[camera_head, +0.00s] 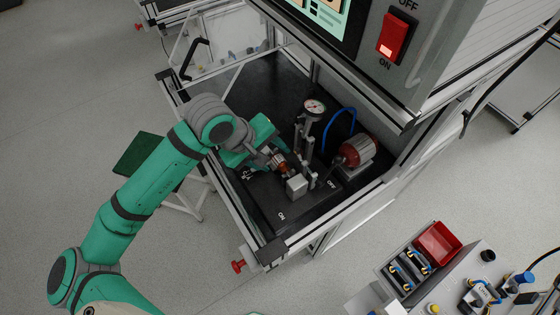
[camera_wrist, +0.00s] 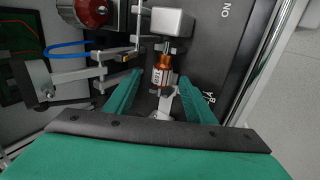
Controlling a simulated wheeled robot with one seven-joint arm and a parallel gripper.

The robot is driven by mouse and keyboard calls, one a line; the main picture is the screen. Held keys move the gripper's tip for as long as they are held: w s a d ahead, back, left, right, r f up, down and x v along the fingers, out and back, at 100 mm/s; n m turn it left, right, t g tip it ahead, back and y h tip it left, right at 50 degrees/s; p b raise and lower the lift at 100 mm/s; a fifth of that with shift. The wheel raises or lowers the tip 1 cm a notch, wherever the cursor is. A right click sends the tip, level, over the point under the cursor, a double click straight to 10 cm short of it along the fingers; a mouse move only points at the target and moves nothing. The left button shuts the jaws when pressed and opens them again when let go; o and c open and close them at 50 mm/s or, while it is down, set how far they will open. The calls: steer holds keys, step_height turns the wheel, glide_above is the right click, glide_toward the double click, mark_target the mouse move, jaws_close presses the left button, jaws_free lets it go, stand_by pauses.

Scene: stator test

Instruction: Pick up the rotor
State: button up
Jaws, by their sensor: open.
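The rotor, a small copper-orange cylinder with a metal shaft, shows in the wrist view (camera_wrist: 162,74) with its upper end at a grey block (camera_wrist: 172,21). It also shows in the head view (camera_head: 280,162), partly hidden by my gripper. My gripper (camera_wrist: 159,82) is open, with one green finger on each side of the rotor. A gap shows between each finger and the rotor, and the fingertips reach about the rotor's lower half in the picture. Their height relative to the rotor is hard to tell. My gripper shows over the black bench in the head view (camera_head: 266,152).
The black bench (camera_head: 262,84) carries the grey block (camera_head: 297,186), a dial gauge (camera_head: 315,107) on a stand, a red motor (camera_head: 358,149) and a blue hose (camera_head: 335,118). A metal frame surrounds it. A control box with a red switch (camera_head: 397,35) overhangs at upper right.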

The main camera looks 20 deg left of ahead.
mark_target(277, 160)
steer(key=shift+x, duration=1.7)
steer(key=shift+s+a+f, duration=0.1)
steer(key=shift+s+a, duration=0.05)
jaws_close()
step_height(277, 160, up, 4)
steer(key=shift+s+a+f, duration=0.1)
steer(key=shift+s+a, duration=0.1)
steer(key=s+a+r, duration=0.8)
steer(key=s+r, duration=0.1)
steer(key=s, duration=0.1)
steer(key=shift+s+r, duration=0.15)
steer(key=shift+s, duration=0.15)
steer(key=shift+a, duration=0.1)
